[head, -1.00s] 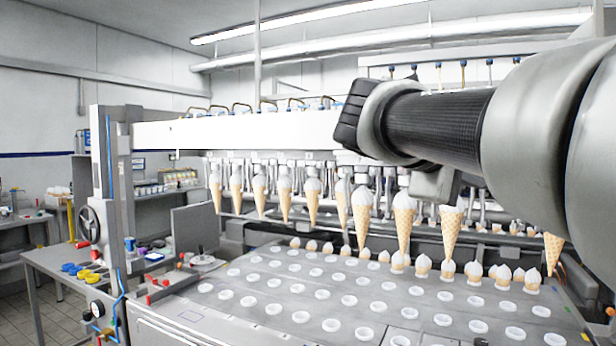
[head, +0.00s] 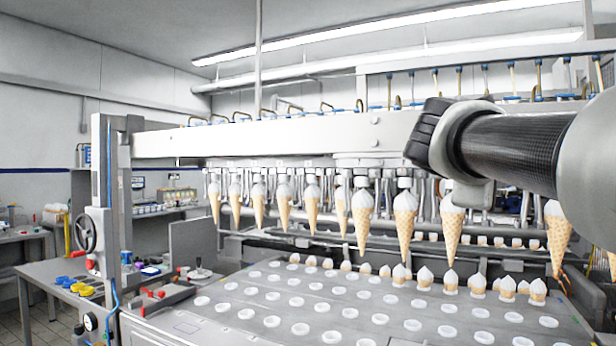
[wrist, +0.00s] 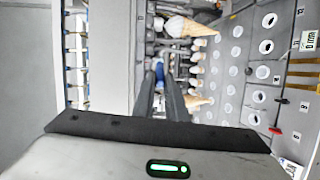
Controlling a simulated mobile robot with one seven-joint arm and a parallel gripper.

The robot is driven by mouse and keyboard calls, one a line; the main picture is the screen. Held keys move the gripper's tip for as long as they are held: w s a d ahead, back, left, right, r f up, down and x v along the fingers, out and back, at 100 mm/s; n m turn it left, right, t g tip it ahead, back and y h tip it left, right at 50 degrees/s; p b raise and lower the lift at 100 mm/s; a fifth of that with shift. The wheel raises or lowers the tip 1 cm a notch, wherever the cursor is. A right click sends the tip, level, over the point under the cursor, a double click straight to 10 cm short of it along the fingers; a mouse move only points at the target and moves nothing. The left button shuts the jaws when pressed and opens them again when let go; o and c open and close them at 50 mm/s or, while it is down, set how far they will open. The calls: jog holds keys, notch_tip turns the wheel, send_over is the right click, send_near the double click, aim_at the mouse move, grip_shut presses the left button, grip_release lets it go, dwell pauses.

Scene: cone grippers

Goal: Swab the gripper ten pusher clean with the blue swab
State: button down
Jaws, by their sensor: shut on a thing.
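In the wrist view, the two dark fingers of my gripper (wrist: 159,88) point away from the camera, close together. A small blue piece, which looks like the blue swab (wrist: 159,72), shows between them near their tips. Its far end is too small to make out. In the head view my arm hides the gripper and the swab. A row of cone grippers hangs under the white beam and holds cones, such as this large one (head: 405,222). I cannot read which is gripper ten, and its pusher cannot be told apart. I cannot tell whether the swab touches anything.
The white beam (head: 270,142) runs across above the cones. Below is a grey plate (head: 285,318) with rows of round white holders, some with small cones. A side table (head: 60,270) with blue and yellow items stands at left.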

jog(key=shift+w+d, duration=0.4)
jog(key=shift+w, duration=0.3)
dwell(0.5)
jog(key=shift+a, duration=0.1)
